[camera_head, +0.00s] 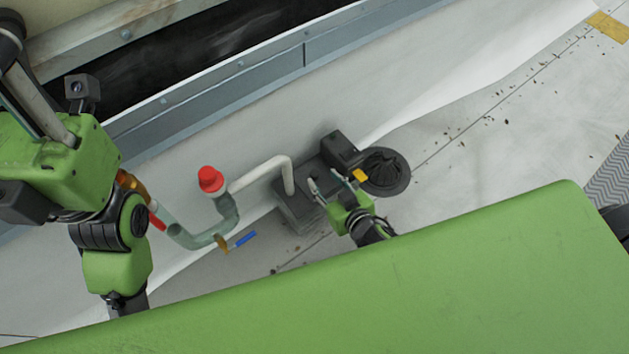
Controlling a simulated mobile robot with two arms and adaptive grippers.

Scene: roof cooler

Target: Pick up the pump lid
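A dark grey box-shaped pump (297,209) stands against the pale wall, with a white pipe running into its top. A round dark ribbed piece (386,168) lies at its right side; I cannot tell whether this or the pump's flat top is the pump lid. My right gripper (325,182) is over the pump's front right part. Its fingers are spread with nothing visible between them. I cannot tell whether they touch the pump.
A grey-green curved pipe (199,238) with a red cap (210,179) and a blue-handled valve (244,240) stands left of the pump. A grey metal ledge (245,88) runs behind. The pale floor (480,150) at right is open, with scattered debris.

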